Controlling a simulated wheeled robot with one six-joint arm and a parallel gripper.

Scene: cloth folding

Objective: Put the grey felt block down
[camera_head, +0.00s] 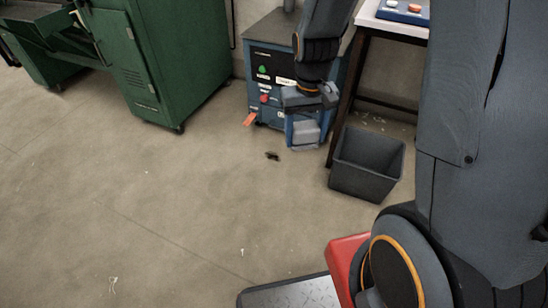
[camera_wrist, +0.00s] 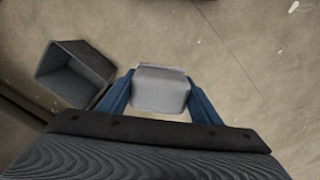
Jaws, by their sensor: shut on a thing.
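My gripper (camera_wrist: 160,97) is shut on the grey felt block (camera_wrist: 160,90), with one blue finger on each side of it in the wrist view. In the head view the block (camera_head: 305,132) hangs below my wrist, in front of the blue machine cabinet. It appears held above the concrete floor, though its exact height is hard to tell. The far side of the block is hidden.
A dark grey open bin (camera_head: 366,164) stands on the floor right of the block, and it shows at left in the wrist view (camera_wrist: 74,75). A table (camera_head: 390,24) stands behind it. A green machine (camera_head: 165,60) stands at left. Floor (camera_head: 170,200) at left is mostly clear.

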